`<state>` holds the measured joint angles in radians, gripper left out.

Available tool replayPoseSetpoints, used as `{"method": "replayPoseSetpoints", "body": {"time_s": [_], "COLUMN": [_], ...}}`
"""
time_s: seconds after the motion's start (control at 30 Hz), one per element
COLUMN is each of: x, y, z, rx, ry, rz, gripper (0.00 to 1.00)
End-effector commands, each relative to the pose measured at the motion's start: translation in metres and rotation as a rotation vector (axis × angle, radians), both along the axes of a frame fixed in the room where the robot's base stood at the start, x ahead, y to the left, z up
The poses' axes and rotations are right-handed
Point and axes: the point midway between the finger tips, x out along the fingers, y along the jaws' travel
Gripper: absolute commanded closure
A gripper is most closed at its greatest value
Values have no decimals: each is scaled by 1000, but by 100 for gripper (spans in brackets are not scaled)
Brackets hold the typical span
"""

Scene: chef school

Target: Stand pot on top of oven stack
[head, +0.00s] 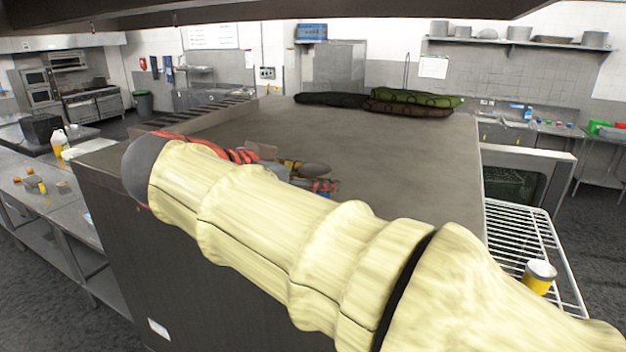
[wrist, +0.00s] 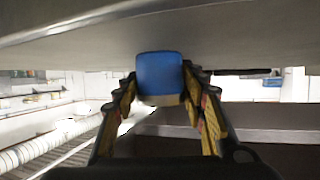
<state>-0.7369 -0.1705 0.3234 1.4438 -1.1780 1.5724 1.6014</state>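The oven stack (head: 400,160) has a broad flat grey metal top in the head view, with a dark side below. My gripper (head: 318,178) is over this top, left of its middle, partly hidden behind my pale-sleeved arm. In the wrist view, which looks upside down, my gripper (wrist: 160,88) has its two fingers on either side of a small blue object (wrist: 160,70) with a tan edge. The fingers appear to touch its sides. I cannot tell whether this is the pot. No other pot shows near my gripper. The gap between the blue object and the top is unclear.
Green and dark rolled bundles (head: 410,100) lie at the back of the top. A dark hood edge (head: 300,14) hangs above. The top's middle and right are clear.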

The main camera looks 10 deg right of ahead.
Motion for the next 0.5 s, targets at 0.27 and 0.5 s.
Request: {"method": "replayPoseSetpoints", "body": {"time_s": [0.27, 0.5], "x": [0, 0], "y": [0, 0], "z": [0, 0], "rx": [0, 0], "ry": [0, 0], "rz": [0, 0], "gripper": [42, 41]}}
